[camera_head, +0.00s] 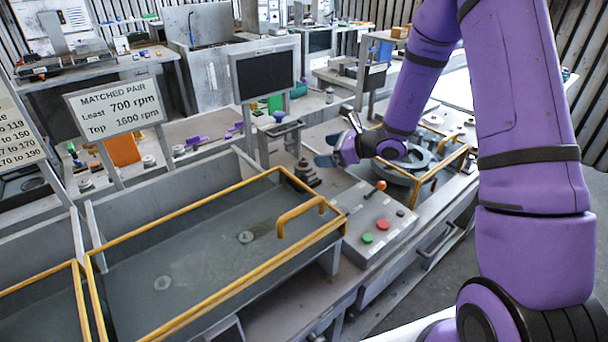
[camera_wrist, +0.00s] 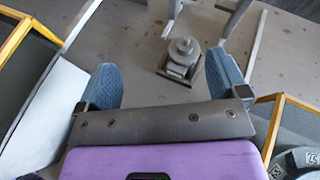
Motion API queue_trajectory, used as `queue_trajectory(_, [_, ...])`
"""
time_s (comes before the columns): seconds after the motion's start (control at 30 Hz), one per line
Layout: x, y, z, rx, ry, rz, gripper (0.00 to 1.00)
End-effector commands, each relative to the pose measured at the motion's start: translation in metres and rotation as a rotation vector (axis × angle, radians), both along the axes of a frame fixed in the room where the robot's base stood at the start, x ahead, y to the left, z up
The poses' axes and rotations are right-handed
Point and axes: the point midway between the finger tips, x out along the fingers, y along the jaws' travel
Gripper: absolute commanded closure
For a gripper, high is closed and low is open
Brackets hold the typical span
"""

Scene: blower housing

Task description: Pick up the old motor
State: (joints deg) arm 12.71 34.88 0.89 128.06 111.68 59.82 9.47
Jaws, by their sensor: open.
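My gripper (camera_head: 328,150) is open and empty, with its blue fingers wide apart in the wrist view (camera_wrist: 162,70). A small grey stepped round piece on a square base (camera_wrist: 183,56) stands on the bench beyond the fingertips, nearer the right finger. It looks like the dark stacked piece (camera_head: 306,173) below and left of my gripper in the head view. It may be the old motor, but I cannot tell for sure. A round grey housing (camera_head: 408,176) sits in a yellow-railed bay, partly hidden by my arm; its edge shows in the wrist view (camera_wrist: 298,160).
A yellow-railed grey tray (camera_head: 200,262) holds two small round discs. A control box (camera_head: 376,222) has red and green buttons and an orange-knobbed lever. A dark screen (camera_head: 265,74) and a "MATCHED PAIR" sign (camera_head: 117,106) stand behind. Posts rise from the bench near the stepped piece.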

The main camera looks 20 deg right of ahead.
Motion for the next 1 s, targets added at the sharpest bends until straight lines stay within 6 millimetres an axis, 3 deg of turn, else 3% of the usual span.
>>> queue_trajectory(0.03, [0.005,-0.006,-0.015,0.021,0.024,-0.043,0.08])
queue_trajectory(0.13, [0.012,-0.016,-0.034,0.054,0.056,-0.116,0.08])
queue_trajectory(0.37, [0.02,-0.024,-0.055,0.084,0.086,-0.191,0.08])
queue_trajectory(0.73, [0.052,0.003,-0.073,0.084,0.088,-0.192,0.08])
queue_trajectory(1.0, [0.064,0.015,-0.08,0.084,0.088,-0.192,0.08])
